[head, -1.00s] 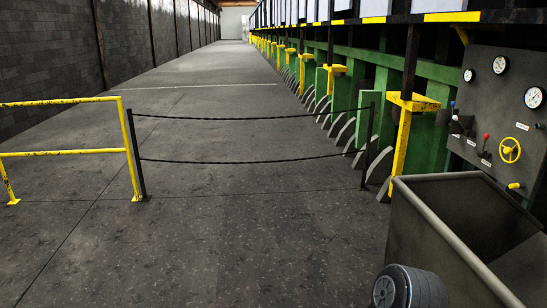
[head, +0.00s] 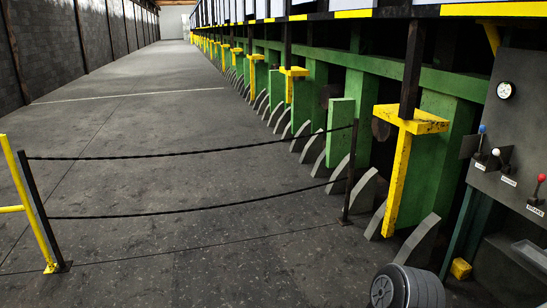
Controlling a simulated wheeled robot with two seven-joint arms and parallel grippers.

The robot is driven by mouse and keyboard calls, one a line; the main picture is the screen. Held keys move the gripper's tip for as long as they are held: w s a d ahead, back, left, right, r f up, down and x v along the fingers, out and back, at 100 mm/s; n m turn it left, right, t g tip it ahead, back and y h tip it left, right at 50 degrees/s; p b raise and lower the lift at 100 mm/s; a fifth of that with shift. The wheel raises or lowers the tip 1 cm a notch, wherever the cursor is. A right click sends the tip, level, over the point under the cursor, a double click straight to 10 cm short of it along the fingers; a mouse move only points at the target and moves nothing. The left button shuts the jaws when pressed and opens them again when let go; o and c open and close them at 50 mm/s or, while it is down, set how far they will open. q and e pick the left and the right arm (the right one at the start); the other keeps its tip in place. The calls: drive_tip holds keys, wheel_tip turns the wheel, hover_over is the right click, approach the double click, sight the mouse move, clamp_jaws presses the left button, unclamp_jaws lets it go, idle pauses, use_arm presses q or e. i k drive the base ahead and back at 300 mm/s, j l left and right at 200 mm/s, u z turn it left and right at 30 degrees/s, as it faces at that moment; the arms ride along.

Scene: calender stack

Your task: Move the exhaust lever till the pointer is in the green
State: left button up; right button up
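The control panel (head: 518,130) is at the right edge, partly cut off. It carries three levers: one with a blue knob (head: 482,129), one with a white knob (head: 496,152) and one with a red knob (head: 541,178). Each has a small label plate that is too small to read surely, so I cannot tell which is the exhaust lever. A round white gauge (head: 505,90) sits above them; its pointer and any green zone are too small to make out. Neither of my grippers is in view.
A rope barrier hangs between dark posts (head: 349,172), with a yellow rail (head: 30,205) at the left. Green machine frames (head: 340,130) and a yellow bracket (head: 398,180) line the right side. Open floor (head: 190,150) lies beyond the ropes. A small yellow block (head: 460,269) is low right.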

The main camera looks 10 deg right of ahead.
sight(496, 152)
drive_tip(key=i+z, duration=0.25)
drive_tip(key=i, duration=0.25)
drive_tip(key=i+z, duration=0.3)
drive_tip(key=i, duration=0.15)
drive_tip(key=i+j+z, duration=0.25)
drive_tip(key=i, duration=0.25)
drive_tip(key=i+j+z, duration=0.15)
drive_tip(key=i+z, duration=0.15)
drive_tip(key=i, duration=0.15)
drive_tip(key=i+l+z, duration=0.2)
drive_tip(key=i+z, duration=0.2)
drive_tip(key=i, duration=0.15)
drive_tip(key=i+z, duration=0.4)
drive_tip(key=i, duration=0.15)
drive_tip(key=i+z, duration=0.4)
drive_tip(key=i, duration=0.2)
drive_tip(key=i+j+z, duration=0.1)
drive_tip(key=i+z, duration=0.15)
drive_tip(key=z, duration=0.2)
